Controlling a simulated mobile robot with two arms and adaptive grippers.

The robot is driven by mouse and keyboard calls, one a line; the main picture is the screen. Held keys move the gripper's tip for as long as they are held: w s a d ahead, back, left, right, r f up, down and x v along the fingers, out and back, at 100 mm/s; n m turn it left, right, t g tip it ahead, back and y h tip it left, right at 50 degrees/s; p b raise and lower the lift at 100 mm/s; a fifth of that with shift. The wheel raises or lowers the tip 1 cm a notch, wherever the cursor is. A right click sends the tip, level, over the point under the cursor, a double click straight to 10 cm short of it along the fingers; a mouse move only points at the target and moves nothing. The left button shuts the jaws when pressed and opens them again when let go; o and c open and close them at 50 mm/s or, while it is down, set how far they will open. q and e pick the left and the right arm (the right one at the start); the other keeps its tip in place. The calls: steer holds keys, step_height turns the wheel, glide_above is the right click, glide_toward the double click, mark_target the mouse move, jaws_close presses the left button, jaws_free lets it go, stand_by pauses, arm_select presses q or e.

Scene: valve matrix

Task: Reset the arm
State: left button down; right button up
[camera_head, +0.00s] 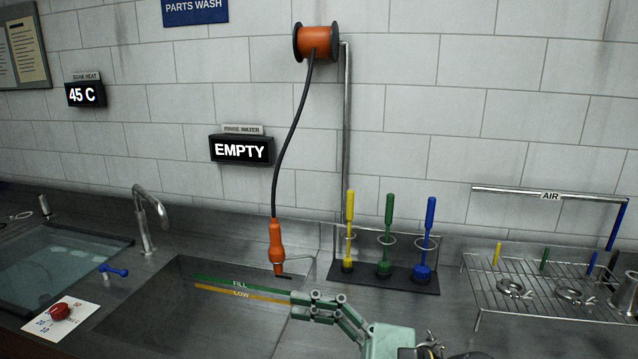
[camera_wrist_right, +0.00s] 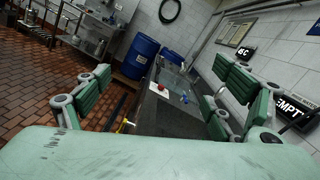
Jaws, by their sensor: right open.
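My right gripper (camera_head: 305,308) reaches in from the bottom of the head view, over the right end of the rinse sink (camera_head: 170,300). Its green fingers are spread wide in the right wrist view (camera_wrist_right: 160,100), with nothing between them. My left gripper is in neither view. An orange spray handle (camera_head: 276,245) hangs on a black hose from an orange reel (camera_head: 316,42), just behind and above my right gripper and apart from it.
A wire rack (camera_head: 550,285) is at the right. A faucet (camera_head: 147,215), blue lever (camera_head: 114,270) and red knob (camera_head: 60,312) are left. A blue barrel (camera_wrist_right: 141,57) stands on the tiled floor.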

steer(key=w+d+r+m+t+h, duration=0.1)
steer(key=w+d+m+t+h, duration=0.2)
steer(key=d+m+t, duration=0.5)
steer(key=w+d+m+t+h, duration=0.1)
steer(key=w+m+t+h, duration=0.25)
steer(key=m, duration=0.85)
steer(key=w+d+r+m+t+h, duration=0.1)
steer(key=w+d+m+t+h, duration=0.15)
steer(key=d+m+t, duration=0.55)
steer(key=s+d+f+m+g+h, duration=0.1)
steer(key=d+f+m+g+h, duration=0.2)
steer(key=f+m+h, duration=0.35)
steer(key=s+d+f+m+g+h, duration=0.1)
steer(key=d+f+m+g+h, duration=0.25)
steer(key=f+m, duration=0.6)
steer(key=s+f+m+g, duration=1.15)
steer(key=s+f, duration=0.85)
steer(key=s, duration=0.5)
step_height(320, 180, down, 26)
steer(key=s+g, duration=0.1)
steer(key=g, duration=0.1)
steer(key=s+d+f, duration=0.1)
steer(key=s+f, duration=0.7)
steer(key=s+d+f+g, duration=0.1)
steer(key=s+d+f, duration=0.1)
steer(key=s+f, duration=0.6)
steer(key=shift+s+d+n, duration=0.3)
steer(key=shift+s+n, duration=0.15)
